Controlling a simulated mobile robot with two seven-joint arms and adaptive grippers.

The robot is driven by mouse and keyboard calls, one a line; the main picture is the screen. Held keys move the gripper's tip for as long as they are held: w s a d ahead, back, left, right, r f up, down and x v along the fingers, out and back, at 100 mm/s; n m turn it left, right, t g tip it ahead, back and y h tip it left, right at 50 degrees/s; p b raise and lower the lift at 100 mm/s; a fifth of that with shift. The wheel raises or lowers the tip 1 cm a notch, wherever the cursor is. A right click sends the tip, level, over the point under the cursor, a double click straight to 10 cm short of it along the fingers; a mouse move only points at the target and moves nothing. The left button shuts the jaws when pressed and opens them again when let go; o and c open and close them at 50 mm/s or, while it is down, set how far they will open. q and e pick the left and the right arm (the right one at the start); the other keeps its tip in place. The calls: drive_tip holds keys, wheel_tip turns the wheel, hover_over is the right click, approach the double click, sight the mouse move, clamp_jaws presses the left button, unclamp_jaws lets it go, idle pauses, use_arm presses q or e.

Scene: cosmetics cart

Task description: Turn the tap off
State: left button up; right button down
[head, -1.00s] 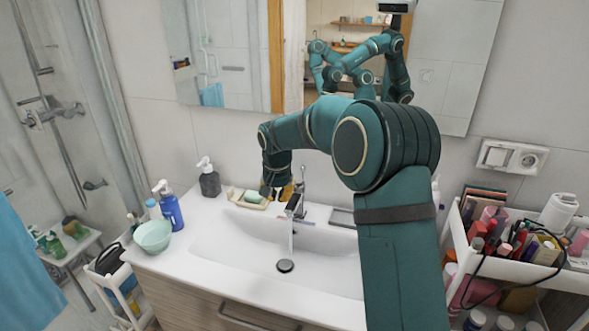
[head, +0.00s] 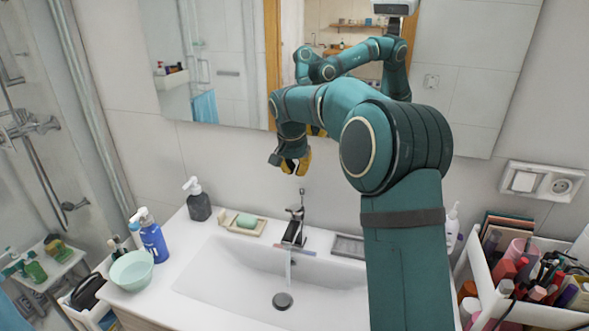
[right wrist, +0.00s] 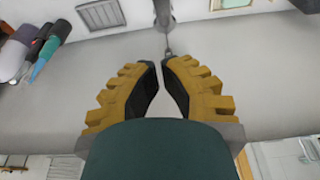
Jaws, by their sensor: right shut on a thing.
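The tap (head: 293,233) stands at the back middle of the white basin (head: 210,280), with a thin lever (head: 301,192) rising above its dark body. A faint pale stream shows below the spout, over the drain (head: 283,300). My right gripper (head: 293,168) is above the lever, apart from the tap body. In the right wrist view its yellow-backed fingers (right wrist: 161,70) nearly meet at the tips, close to a grey metal part (right wrist: 165,14) of the tap. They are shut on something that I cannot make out. My left gripper is not in view.
A soap dish (head: 243,226) and dark pump bottle (head: 198,200) stand left of the tap. A blue bottle (head: 153,238) and mint bowl (head: 132,270) stand further left. A crowded cosmetics cart (head: 525,285) is at right. The mirror (head: 465,75) is behind my arm.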

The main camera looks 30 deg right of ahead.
hover_over(292, 209)
drive_tip(key=w+d, duration=0.3)
drive_tip(key=f, duration=0.7)
drive_tip(key=shift+s+d, duration=0.15)
drive_tip(key=shift+s, duration=0.1)
drive_tip(key=shift+s+a+f, duration=0.2)
drive_tip(key=shift+a+f, duration=0.05)
drive_tip(key=shift+f, duration=0.3)
drive_tip(key=shift+s+a+f, duration=0.15)
drive_tip(key=shift+a+f, duration=0.1)
drive_tip(key=shift+f, duration=0.25)
drive_tip(key=shift+s+a+f, duration=0.3)
drive_tip(key=shift+f, duration=0.3)
drive_tip(key=shift+b, duration=0.3)
drive_tip(key=b, duration=0.1)
drive_tip(key=a+f+b, duration=0.1)
drive_tip(key=b, duration=0.1)
drive_tip(key=s+f+h+b, duration=0.1)
drive_tip(key=b, duration=0.1)
drive_tip(key=shift+s+a+f+t, duration=0.1)
drive_tip(key=shift+a+f+t, duration=0.15)
drive_tip(key=shift+t, duration=0.15)
drive_tip(key=shift+s+a+f+b, duration=0.25)
drive_tip(key=shift+f+b, duration=0.3)
drive_tip(key=shift+b, duration=0.25)
drive_tip(key=shift+r, duration=0.1)
